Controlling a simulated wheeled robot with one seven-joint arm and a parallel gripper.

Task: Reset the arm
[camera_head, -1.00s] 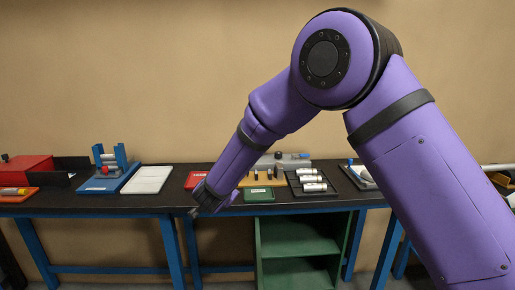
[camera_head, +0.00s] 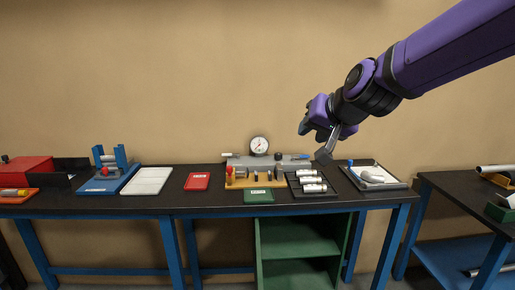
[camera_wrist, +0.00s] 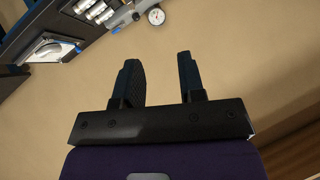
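My purple arm reaches in from the upper right in the head view. My gripper (camera_head: 316,143) hangs in the air above the right part of the black bench (camera_head: 330,203), clear of everything on it. In the wrist view my gripper (camera_wrist: 160,82) shows two dark fingers spread apart with nothing between them, only tan wall behind.
The bench bears a dial gauge (camera_head: 259,145), a dark tray (camera_head: 327,191) with silver cylinders, a grey tray (camera_head: 394,185), a red box (camera_head: 197,181), a green box (camera_head: 258,195), a white tray (camera_head: 147,180) and a blue stand (camera_head: 108,183). A second bench (camera_head: 455,194) stands at right.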

